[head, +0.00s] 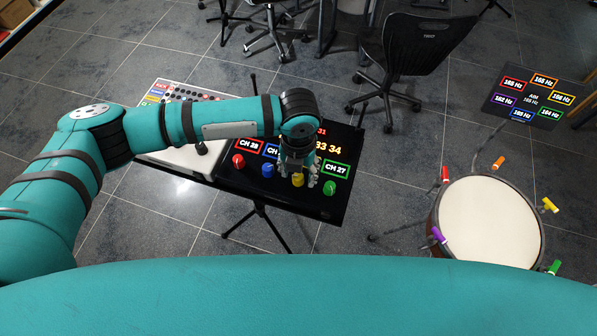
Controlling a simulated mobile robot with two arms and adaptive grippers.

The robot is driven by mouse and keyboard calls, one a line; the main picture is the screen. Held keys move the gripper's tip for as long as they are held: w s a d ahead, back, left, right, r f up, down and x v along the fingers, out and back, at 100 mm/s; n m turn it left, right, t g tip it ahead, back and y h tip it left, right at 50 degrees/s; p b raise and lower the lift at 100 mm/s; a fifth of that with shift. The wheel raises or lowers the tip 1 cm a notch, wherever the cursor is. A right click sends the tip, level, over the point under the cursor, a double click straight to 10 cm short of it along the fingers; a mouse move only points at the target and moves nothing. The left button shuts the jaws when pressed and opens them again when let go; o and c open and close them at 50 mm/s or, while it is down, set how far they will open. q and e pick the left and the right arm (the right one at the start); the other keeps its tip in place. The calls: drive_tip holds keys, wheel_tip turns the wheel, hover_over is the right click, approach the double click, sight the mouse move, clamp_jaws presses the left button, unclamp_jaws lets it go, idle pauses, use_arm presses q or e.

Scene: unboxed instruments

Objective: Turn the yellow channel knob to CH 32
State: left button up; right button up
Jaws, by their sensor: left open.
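The black channel panel (262,190) stands on a stand in the middle of the head view. Its yellow knob (298,181) shows at the fingertips of my left gripper (297,171). My left gripper is open and points down over the yellow knob, with fingers to either side; whether they touch it I cannot tell. A red knob (238,160), a blue knob (267,171) and a green knob (329,188) stand beside it. My arm hides the yellow channel reading and part of the number row, where "31" and "33 34" show. My right gripper is not in view.
The red label (252,145) reads CH 28 and the green label (336,169) reads CH 27. A pale mixer-like unit (178,158) adjoins the panel at left. A drum (488,222) with colored pegs stands at right, below a Hz display (533,98). Chairs stand behind.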

sight(298, 176)
use_arm(q)
wheel_tip(298, 176, up, 10)
drive_tip(key=shift+r, duration=0.2)
idle(0.5)
